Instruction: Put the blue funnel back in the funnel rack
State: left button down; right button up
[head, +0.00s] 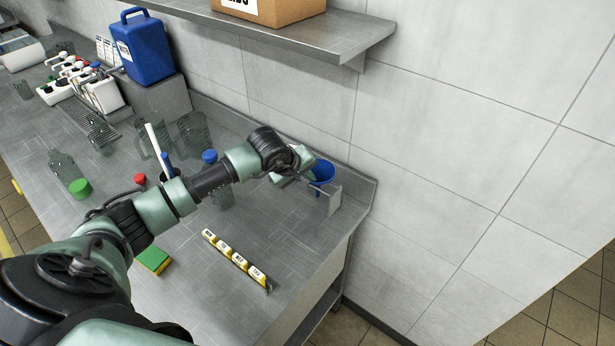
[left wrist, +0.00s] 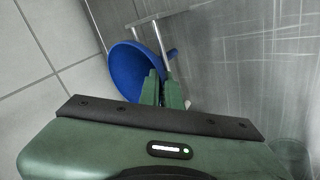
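The blue funnel (head: 323,171) is at the far right end of the bench near the wall, its wide mouth facing up. It also shows in the left wrist view (left wrist: 125,72). My left gripper (head: 291,176) reaches it from the left. In the left wrist view its green fingers (left wrist: 161,88) are close together at the funnel's edge, with a narrow strip of blue between them. The metal funnel rack (head: 331,199) stands right at the funnel; its bar (left wrist: 160,18) shows beyond the fingers. Whether the funnel rests in the rack is hidden. My right gripper is out of view.
A yellow labelled strip (head: 237,262) and a green-yellow sponge (head: 153,259) lie on the bench. Clear bottles with coloured caps and a blue jug (head: 143,45) stand to the left. A wall shelf (head: 330,38) with a cardboard box (head: 270,8) is above.

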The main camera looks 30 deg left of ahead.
pick_arm(q)
jog(key=shift+b, duration=0.6)
dwell(0.7)
dwell(0.6)
jog(key=shift+s+f+b, duration=0.15)
jog(key=shift+f+b, duration=0.1)
jog(key=shift+b, duration=0.35)
dwell(0.4)
jog(key=c, duration=1.7)
grip_release()
jog(key=shift+c, duration=0.2)
jog(key=shift+o, duration=0.9)
jog(key=shift+w, duration=0.2)
jog(key=o, duration=0.4)
jog(key=shift+r, duration=0.15)
